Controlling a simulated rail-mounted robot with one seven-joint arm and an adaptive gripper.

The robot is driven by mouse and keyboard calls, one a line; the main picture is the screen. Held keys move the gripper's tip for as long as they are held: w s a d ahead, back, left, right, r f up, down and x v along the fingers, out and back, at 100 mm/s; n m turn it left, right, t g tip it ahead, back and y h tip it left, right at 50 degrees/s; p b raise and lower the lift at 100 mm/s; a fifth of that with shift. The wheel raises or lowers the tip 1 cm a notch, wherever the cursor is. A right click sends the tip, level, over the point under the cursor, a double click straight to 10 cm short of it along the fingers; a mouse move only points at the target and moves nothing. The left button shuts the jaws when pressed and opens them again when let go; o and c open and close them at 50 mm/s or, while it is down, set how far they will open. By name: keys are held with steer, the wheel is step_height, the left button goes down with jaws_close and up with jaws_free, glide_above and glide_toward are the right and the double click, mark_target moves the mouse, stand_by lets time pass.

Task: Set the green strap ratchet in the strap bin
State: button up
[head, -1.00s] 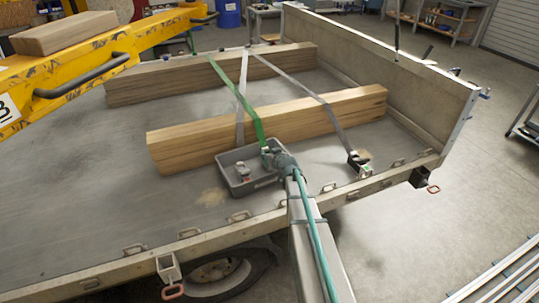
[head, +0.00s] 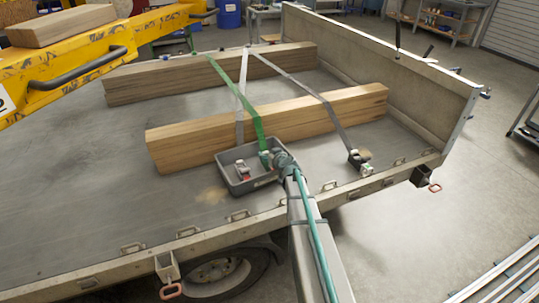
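A grey strap bin (head: 236,186) stands on the trailer bed against the front side of the near wooden beam. A small red and pale ratchet (head: 243,169) sits inside it on the left. A green strap (head: 240,95) crosses both beams and comes down to my gripper (head: 268,160) at the bin's right side. The green ratchet at its lower end is largely hidden by my gripper, so I cannot tell whether it is gripped or touches the bin. The finger opening is too small and covered to make out.
Two wooden beams, near (head: 290,118) and far (head: 160,82), lie across the bed. Grey straps run over them, one ending at another ratchet (head: 357,160) on the right. A yellow bar (head: 90,55) with a board on it hangs over the left. The bed's left front is clear.

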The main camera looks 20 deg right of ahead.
steer(key=shift+r+p, duration=0.2)
steer(key=shift+p, duration=0.1)
steer(key=shift+r+p, duration=0.75)
steer(key=shift+p, duration=0.45)
steer(key=b+v, duration=0.4)
steer(key=v, duration=0.7)
steer(key=shift+s, duration=0.45)
steer(key=shift+a+f, duration=0.1)
steer(key=shift+a, duration=0.05)
